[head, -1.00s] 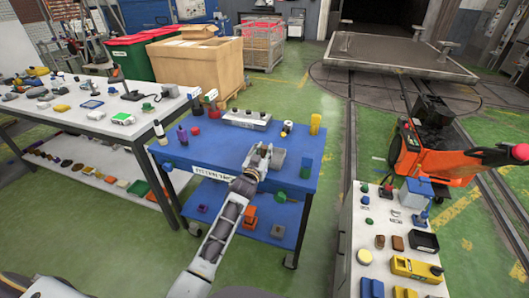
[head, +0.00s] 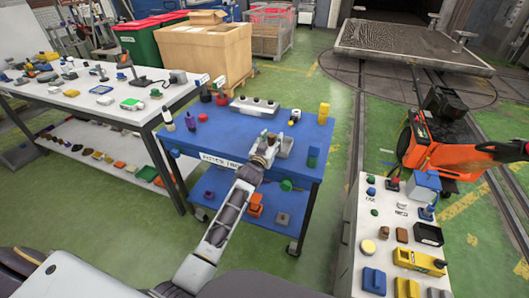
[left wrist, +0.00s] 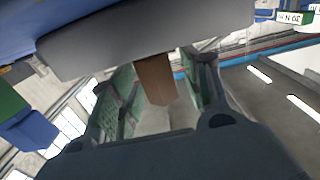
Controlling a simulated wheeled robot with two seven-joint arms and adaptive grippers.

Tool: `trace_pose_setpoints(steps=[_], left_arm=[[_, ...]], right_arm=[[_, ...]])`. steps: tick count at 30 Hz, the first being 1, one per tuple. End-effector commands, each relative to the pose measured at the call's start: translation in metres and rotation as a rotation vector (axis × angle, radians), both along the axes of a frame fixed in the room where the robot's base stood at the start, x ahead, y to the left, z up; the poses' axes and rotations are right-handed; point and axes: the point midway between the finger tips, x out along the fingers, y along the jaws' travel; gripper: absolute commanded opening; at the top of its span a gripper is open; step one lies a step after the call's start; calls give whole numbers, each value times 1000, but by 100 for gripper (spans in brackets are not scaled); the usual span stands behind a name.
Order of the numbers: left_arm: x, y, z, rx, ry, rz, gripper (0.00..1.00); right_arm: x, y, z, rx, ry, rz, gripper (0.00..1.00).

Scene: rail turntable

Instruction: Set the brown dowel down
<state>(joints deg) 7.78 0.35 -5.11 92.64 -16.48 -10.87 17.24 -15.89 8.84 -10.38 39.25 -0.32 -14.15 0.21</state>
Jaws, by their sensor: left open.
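My left gripper (head: 265,150) is over the blue cart (head: 225,140), close to the small grey tray (head: 286,148) on its top. In the left wrist view its two greenish fingers (left wrist: 158,100) stand apart. The brown dowel (left wrist: 154,80) shows between them, just below the large grey surface (left wrist: 120,38) that crosses the top of that picture. I cannot tell whether the dowel touches that surface. In the head view a small brown patch shows at the fingertips, too small to tell apart. My right gripper is not in view.
A white table (head: 90,110) is at left, a cluttered white bench (head: 375,245) at right. The cart's middle is clear.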

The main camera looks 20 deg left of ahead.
Motion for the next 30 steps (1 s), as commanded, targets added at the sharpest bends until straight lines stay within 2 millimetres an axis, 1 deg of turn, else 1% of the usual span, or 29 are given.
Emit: trace_pose_setpoints(steps=[5,12,18,23,30], left_arm=[[-11,0,-2,0,2,0,47],[-31,1,-2,0,2,0,47],[-48,2,-1,0,2,0,47],[-62,2,-2,0,2,0,47],[-83,3,-2,-1,2,0,47]], right_arm=[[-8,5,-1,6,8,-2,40],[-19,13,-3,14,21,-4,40],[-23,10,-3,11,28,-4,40],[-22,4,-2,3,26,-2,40],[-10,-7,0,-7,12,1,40]])
